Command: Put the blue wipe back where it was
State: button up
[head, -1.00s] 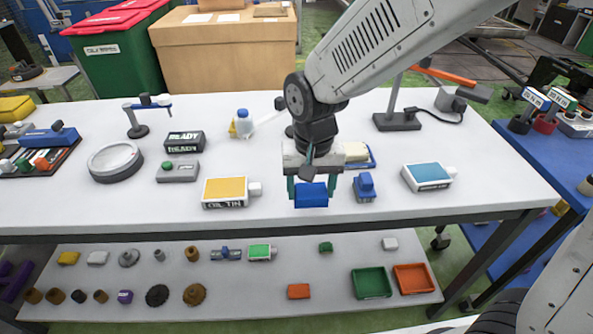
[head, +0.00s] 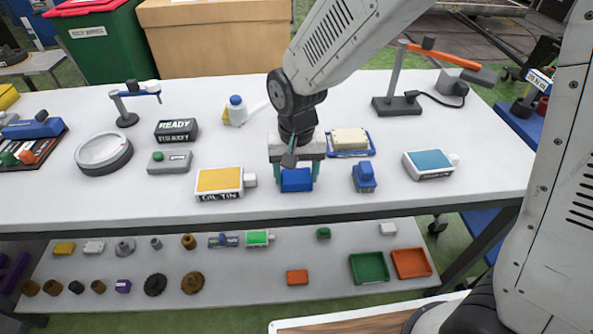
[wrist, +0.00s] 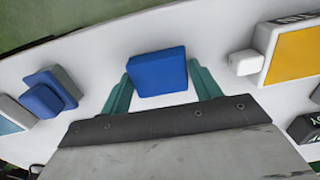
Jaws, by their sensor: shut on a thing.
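The blue wipe (head: 296,181), a small flat blue block, is between the two green fingers of my gripper (head: 294,178). My gripper is shut on it near the front edge of the white table (head: 130,205). In the wrist view the wipe (wrist: 157,72) sits between the fingertips of my gripper (wrist: 158,82), its broad face visible. Whether its underside touches the tabletop I cannot tell.
The yellow-faced oil tin (head: 219,181) stands close on the left. A blue-and-grey item (head: 365,178) and a blue-faced box (head: 430,164) stand on the right. Behind is a blue tray (head: 371,152) with a cream block. A lower shelf (head: 215,275) holds small parts.

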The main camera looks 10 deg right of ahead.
aim_at(297, 176)
jog(key=o, duration=0.9)
jog(key=shift+f, duration=0.1)
jog(key=shift+o, duration=0.2)
notch_tip(297, 176, up, 12)
jog(key=s+d+r, duration=0.3)
jog(key=s+d, duration=0.1)
jog(key=d, duration=0.3)
jog(key=s+d+r, duration=0.3)
jog(key=s+d, duration=0.1)
jog(key=d, duration=0.2)
jog(key=s+d+t, duration=0.1)
jog(key=s+d, duration=0.6)
jog(key=s, duration=0.4)
jog(key=shift+s+d, duration=0.2)
jog(key=shift+d, duration=0.2)
